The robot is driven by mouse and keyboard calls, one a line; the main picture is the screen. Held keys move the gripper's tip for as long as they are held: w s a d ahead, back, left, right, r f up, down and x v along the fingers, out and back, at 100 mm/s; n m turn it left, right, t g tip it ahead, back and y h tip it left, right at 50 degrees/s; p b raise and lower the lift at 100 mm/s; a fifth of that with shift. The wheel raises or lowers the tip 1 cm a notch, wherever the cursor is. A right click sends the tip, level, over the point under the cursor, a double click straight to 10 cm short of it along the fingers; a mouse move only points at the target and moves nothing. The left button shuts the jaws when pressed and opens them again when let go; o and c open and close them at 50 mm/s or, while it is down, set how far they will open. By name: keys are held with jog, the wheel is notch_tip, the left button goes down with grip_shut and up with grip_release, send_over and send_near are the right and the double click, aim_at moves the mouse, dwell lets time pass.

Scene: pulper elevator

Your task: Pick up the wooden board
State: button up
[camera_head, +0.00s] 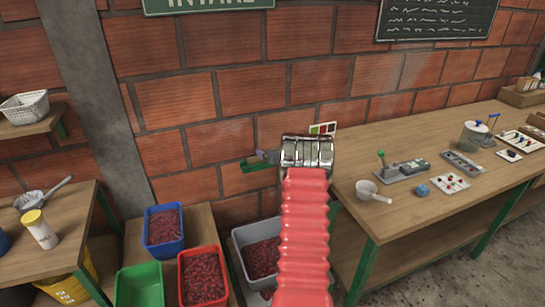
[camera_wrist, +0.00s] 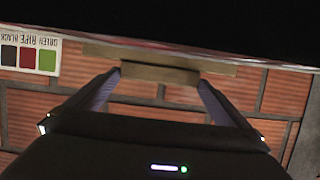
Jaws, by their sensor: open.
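A brown wooden piece, which looks like the board (camera_wrist: 160,74), shows in the wrist view at the top centre. A longer, paler wooden strip (camera_wrist: 105,52) lies behind it and sticks out on both sides. My gripper (camera_wrist: 160,80) is open, with one finger on each side of the brown piece. I cannot tell whether the fingers touch it or how far beyond the tips it lies. In the head view my red arm reaches towards the brick wall, and the silver wrist hides most of the gripper. I cannot make out the board there.
A workbench (camera_head: 365,160) with tools and small parts stands right of my arm. A blue bin (camera_head: 165,250), red bin (camera_head: 206,301), green bin (camera_head: 140,288) and grey bin (camera_head: 240,242) stand lower left. A colour card (camera_head: 322,128) is by the wall, close to my wrist.

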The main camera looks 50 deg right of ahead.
jog(key=shift+c, duration=0.6)
jog(key=c, duration=0.7)
jog(key=shift+r, duration=0.1)
notch_tip(320, 180, up, 10)
jog(key=shift+f, duration=0.1)
dwell(0.6)
